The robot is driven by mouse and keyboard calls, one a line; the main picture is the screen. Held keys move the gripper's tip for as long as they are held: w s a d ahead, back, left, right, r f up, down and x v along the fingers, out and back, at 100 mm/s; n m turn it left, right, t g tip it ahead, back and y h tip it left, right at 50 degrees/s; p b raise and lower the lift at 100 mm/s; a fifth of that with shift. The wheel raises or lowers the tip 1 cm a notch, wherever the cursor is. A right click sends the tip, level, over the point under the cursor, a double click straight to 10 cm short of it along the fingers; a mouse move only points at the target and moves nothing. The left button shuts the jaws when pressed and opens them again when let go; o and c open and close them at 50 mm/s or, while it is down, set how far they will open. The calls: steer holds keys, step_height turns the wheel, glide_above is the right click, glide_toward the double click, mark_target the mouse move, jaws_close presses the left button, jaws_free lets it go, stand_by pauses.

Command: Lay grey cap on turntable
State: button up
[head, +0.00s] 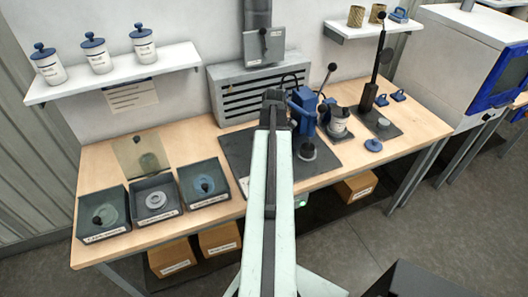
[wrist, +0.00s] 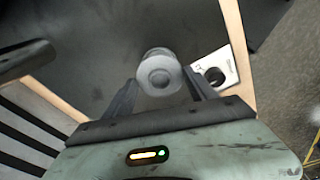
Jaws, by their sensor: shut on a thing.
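My gripper (wrist: 160,80) is shut on a grey round piece, which looks like the grey cap (wrist: 159,72), between its two fingers in the wrist view. In the head view my gripper (head: 275,97) is over the back of the dark mat, and the cap is hidden there. Another small grey disc (head: 383,122) sits on a black base at the right.
A black post with a lever (head: 370,95) rises farther right. Several open trays (head: 155,210) line the left of the bench. A blue cap (head: 373,145) lies near the front edge.

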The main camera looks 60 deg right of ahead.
steer(key=shift+f+b, duration=0.5)
stand_by(0.7)
steer(key=o, duration=1.4)
steer(key=r+p, duration=0.5)
steer(key=s+r+p, duration=0.1)
steer(key=r+p, duration=0.2)
steer(key=shift+d, duration=0.25)
steer(key=shift+f, duration=0.1)
